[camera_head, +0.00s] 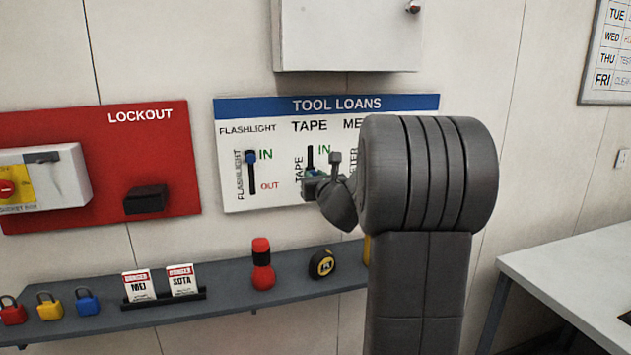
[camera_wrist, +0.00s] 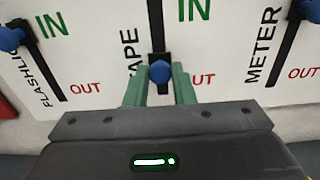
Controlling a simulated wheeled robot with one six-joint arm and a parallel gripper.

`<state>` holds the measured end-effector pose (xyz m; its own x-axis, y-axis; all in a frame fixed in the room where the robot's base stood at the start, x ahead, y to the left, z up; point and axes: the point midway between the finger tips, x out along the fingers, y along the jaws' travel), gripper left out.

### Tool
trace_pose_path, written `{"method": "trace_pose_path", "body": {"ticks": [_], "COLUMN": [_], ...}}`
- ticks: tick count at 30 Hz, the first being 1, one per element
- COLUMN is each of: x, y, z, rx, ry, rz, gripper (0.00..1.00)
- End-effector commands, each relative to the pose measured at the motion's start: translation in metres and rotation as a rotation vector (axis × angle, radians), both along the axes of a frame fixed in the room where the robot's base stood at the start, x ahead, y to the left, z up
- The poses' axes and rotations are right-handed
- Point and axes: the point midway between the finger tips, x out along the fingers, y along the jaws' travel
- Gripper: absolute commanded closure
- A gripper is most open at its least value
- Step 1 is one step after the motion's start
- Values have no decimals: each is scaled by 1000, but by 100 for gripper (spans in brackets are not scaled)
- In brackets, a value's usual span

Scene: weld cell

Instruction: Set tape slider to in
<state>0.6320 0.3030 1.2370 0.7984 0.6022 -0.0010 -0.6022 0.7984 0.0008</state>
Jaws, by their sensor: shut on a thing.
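The tool loans board (camera_head: 327,104) hangs on the wall with slider tracks for flashlight, tape and meter. The tape slider's blue knob (camera_wrist: 160,71) is near the lower end of its black track (camera_wrist: 156,28), level with the red OUT label; the green IN label is further up. My gripper (camera_wrist: 159,85) has its green fingers on both sides of this knob and is shut on it. In the head view my gripper (camera_head: 314,182) is at the tape track, and my arm hides the knob and most of the meter column.
The flashlight slider (camera_head: 250,157) is at IN, left of the tape track. The meter slider (camera_wrist: 307,11) is to the right. A shelf (camera_head: 210,308) below holds padlocks, tags, a flashlight and a tape measure (camera_head: 322,264). A cabinet (camera_head: 347,34) hangs above the board.

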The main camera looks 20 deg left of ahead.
Motion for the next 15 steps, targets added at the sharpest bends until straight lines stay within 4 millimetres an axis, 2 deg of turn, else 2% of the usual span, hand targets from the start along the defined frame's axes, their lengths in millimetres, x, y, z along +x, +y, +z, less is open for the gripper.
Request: {"method": "trace_pose_path", "body": {"ticks": [1, 6, 10, 15], "x": [0, 0, 0, 0], "y": [0, 0, 0, 0], "z": [18, 45, 58, 63], "rx": [0, 0, 0, 0], "ry": [-4, -4, -2, -2], "rz": [0, 1, 0, 0], "gripper": [100, 100, 100, 100]}}
